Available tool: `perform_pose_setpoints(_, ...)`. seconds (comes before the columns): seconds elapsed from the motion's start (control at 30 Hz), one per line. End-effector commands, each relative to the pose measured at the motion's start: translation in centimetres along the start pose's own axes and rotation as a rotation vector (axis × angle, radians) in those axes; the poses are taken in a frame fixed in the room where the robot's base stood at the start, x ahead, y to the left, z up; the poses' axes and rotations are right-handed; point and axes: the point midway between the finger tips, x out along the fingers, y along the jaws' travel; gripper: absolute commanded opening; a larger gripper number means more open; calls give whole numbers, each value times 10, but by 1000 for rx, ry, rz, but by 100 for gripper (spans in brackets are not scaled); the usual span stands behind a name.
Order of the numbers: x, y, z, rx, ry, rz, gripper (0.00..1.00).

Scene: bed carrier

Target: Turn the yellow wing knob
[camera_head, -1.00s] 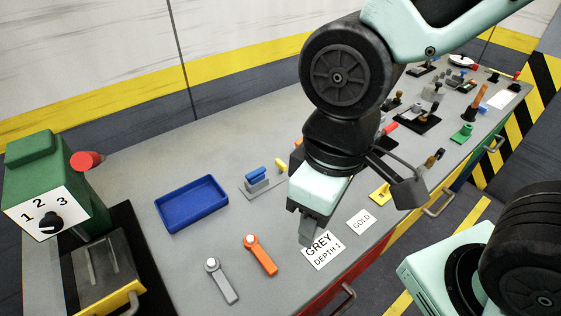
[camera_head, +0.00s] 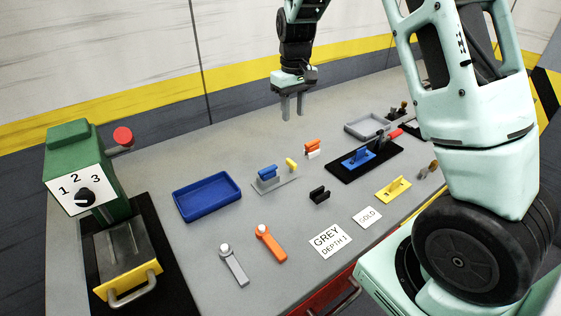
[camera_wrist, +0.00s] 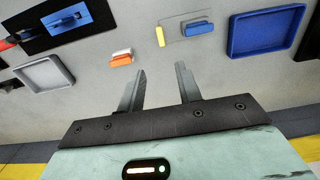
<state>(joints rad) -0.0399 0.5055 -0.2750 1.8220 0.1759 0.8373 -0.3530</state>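A yellow wing knob (camera_head: 395,187) stands on a yellow plate at the right front of the bench in the head view, behind the white GOLD card. I do not make it out in the wrist view. My gripper (camera_head: 292,112) is open and empty, above the back of the bench, well to the left of and behind the knob. In the wrist view my gripper (camera_wrist: 160,70) shows its two fingers apart with nothing between them.
A blue tray (camera_head: 208,196) and a grey plate with a blue handle and small yellow piece (camera_head: 291,164) lie left of centre. Orange and grey levers, cards and a green box (camera_head: 78,165) stand frontward and left.

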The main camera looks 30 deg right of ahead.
Motion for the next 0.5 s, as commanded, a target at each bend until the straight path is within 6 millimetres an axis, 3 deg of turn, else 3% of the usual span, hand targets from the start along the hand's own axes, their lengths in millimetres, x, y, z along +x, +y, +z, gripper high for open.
perform_pose_setpoints(0.5, 98, -2, 2, 0, -6, -1, 35)
